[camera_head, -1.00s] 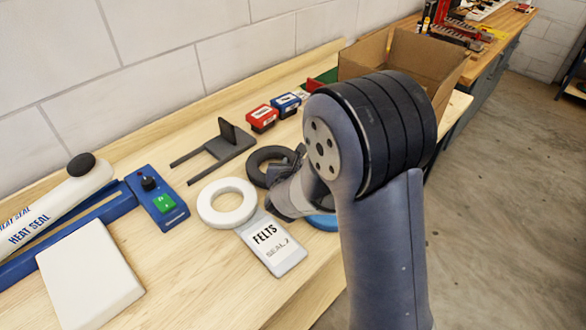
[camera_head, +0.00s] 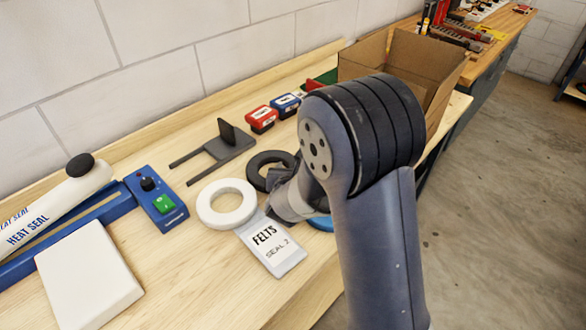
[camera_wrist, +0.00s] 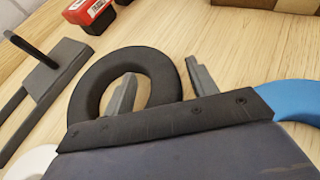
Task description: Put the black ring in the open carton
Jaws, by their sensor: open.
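The black ring (camera_head: 252,172) lies flat on the bench, partly hidden behind my gripper (camera_head: 283,190) in the head view. In the wrist view the black ring (camera_wrist: 125,55) shows clearly. My gripper (camera_wrist: 160,68) is open there, with one finger over the ring's hole and the other outside its right side. The ring's right band lies between the fingers; I cannot tell whether they touch it. The open brown carton (camera_head: 362,60) stands farther back on the bench, partly hidden by my arm.
A white ring (camera_head: 212,215) and a FELTS card (camera_head: 270,245) lie close to the black ring. A blue ring (camera_wrist: 290,95) lies on its other side. A dark forked stand (camera_head: 225,148) and red (camera_head: 262,118) and blue (camera_head: 287,104) boxes stand nearby.

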